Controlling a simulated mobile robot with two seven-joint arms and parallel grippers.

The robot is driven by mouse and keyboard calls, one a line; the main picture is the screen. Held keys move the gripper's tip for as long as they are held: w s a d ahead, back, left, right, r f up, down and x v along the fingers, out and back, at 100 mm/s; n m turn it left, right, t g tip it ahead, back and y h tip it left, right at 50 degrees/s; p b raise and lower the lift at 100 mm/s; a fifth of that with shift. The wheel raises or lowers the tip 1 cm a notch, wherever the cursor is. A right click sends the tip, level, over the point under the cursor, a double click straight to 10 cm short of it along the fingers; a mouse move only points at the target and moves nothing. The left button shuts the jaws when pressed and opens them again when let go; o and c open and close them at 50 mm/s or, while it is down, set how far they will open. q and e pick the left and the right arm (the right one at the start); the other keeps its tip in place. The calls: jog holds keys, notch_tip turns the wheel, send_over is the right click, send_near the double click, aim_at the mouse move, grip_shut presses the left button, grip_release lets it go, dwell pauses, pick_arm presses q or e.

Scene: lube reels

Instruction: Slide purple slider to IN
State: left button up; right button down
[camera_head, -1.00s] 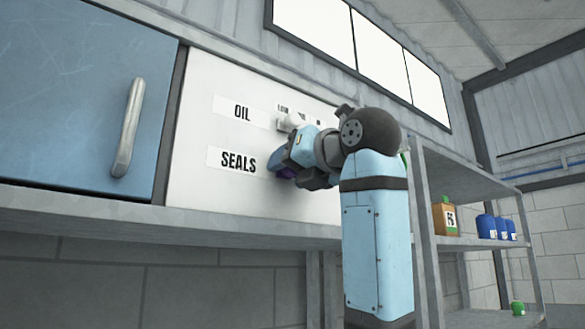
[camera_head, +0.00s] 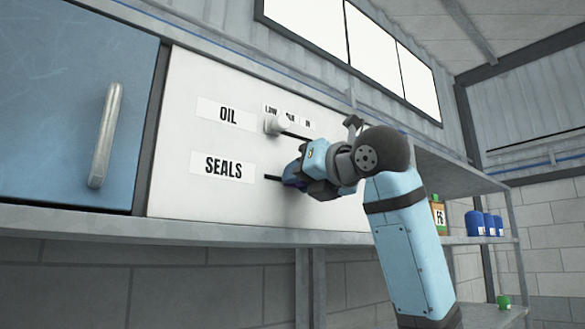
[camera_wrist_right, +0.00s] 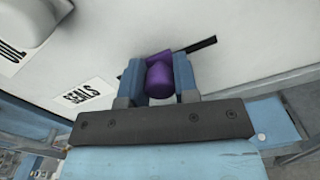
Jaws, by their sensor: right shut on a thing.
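The purple slider (camera_wrist_right: 159,77) sits on the white panel (camera_head: 190,87), in the lower slot by the SEALS label (camera_head: 216,168). My right gripper (camera_head: 294,176) is shut on it; in the wrist view the two blue fingers (camera_wrist_right: 159,82) stand on either side of its knob. In the head view the gripper hides most of the slider. A dark piece of slot shows to the left of the gripper in the head view. The wrist view shows more dark slot beyond the slider at upper right. My left gripper is not in view.
A white knob (camera_head: 277,124) sits in the upper slot by the OIL label (camera_head: 228,115), under small LOW and IN labels. A blue door with a metal handle (camera_head: 105,135) is at left. Shelves with blue containers (camera_head: 475,223) stand at right.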

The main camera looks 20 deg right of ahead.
jog(key=d, duration=0.1)
jog(key=w+d+p, duration=0.1)
jog(key=d, duration=0.2)
jog(key=shift+w+d+p, duration=0.2)
jog(key=shift+w+p, duration=0.1)
jog(key=shift+p, duration=0.1)
jog(key=c, duration=1)
grip_release()
jog(key=shift+o, duration=0.7)
jog(key=shift+d+f, duration=0.15)
jog(key=shift+d, duration=0.1)
jog(key=shift+a, duration=0.1)
jog(key=b+v, duration=0.2)
jog(key=v, duration=1.2)
